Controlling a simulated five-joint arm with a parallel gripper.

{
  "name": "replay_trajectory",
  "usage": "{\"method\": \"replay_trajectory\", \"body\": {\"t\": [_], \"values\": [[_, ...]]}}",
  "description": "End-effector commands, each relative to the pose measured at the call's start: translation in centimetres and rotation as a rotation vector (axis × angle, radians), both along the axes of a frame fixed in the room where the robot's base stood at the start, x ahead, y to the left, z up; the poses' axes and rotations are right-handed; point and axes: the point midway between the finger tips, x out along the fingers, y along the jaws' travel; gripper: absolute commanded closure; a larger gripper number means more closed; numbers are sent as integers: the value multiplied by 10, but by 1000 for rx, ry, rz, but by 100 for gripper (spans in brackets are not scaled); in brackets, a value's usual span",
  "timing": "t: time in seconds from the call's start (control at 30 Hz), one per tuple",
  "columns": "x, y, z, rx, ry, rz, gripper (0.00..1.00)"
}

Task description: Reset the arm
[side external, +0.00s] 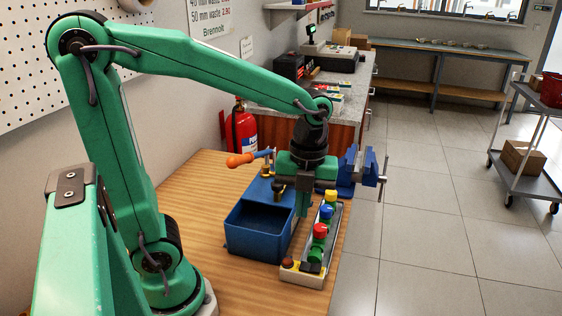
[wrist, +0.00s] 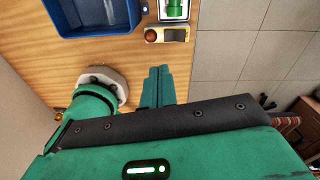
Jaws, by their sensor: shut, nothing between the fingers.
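My arm reaches over the wooden bench in the side external view. My gripper (side external: 303,210) points down above the bench, between the blue bin and the rack of coloured knobs, with its fingers together and empty. In the wrist view the two green fingers of my gripper (wrist: 158,72) lie side by side with nothing between them. The long rack (side external: 288,267) holds yellow, blue, red and green knobs. Its near end (wrist: 180,36) shows at the top of the wrist view, apart from the fingertips.
An open blue bin (side external: 257,246) sits left of the rack; it also shows in the wrist view (wrist: 70,33). A blue vise (side external: 355,168) stands at the bench's right edge. An orange-handled tool (side external: 240,160) is behind the bin. Bare wood (side external: 205,210) lies left of the bin.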

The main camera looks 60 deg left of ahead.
Motion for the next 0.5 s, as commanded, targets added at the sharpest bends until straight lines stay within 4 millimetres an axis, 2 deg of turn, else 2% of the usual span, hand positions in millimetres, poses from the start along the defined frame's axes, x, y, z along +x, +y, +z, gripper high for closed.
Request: {"method": "replay_trajectory", "body": {"t": [0.5], "values": [[-20,11,23,-44,-181,743,100]]}}
